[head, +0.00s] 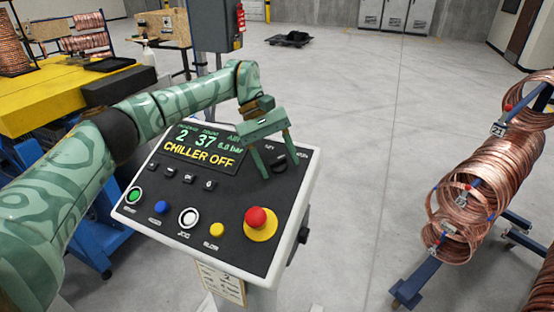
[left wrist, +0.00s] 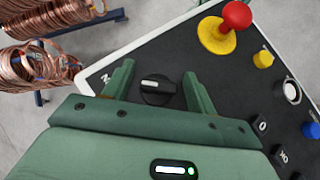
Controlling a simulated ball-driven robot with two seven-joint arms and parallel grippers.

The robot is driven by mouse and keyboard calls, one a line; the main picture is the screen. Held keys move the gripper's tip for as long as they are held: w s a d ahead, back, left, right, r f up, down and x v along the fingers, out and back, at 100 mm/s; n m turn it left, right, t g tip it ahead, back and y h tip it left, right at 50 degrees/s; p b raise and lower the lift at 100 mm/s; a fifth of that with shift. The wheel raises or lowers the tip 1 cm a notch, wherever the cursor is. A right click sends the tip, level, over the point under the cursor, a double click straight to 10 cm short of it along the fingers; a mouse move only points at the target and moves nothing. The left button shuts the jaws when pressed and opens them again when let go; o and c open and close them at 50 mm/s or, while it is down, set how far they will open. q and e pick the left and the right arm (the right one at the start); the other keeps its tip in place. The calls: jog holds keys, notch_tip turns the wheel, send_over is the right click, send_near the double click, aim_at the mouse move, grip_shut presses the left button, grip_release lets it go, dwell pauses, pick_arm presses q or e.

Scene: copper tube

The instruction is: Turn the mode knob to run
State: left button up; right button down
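The mode knob (head: 279,163) is a black round knob at the upper right of the control panel (head: 150,205). In the left wrist view the knob (left wrist: 157,90) carries a pale pointer line lying nearly level across the picture. Small white labels sit near it, too small to read surely. My left gripper (head: 278,167) is above the panel with its two green fingers on either side of the knob. In the left wrist view the gripper (left wrist: 157,80) is open, with a gap between each finger and the knob. My right gripper is not in view.
A red emergency button (head: 256,217) on a yellow base stands up in front of the knob. The panel display (head: 203,149) reads CHILLER OFF. Green, blue, white and yellow buttons line the panel's front. Copper coils (head: 470,195) hang on a rack at the right, apart from the panel.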

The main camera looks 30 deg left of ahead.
pick_arm(q)
jog(key=v, duration=0.7)
jog(key=shift+a+r, duration=0.1)
jog(key=shift+r, duration=0.1)
dwell(0.5)
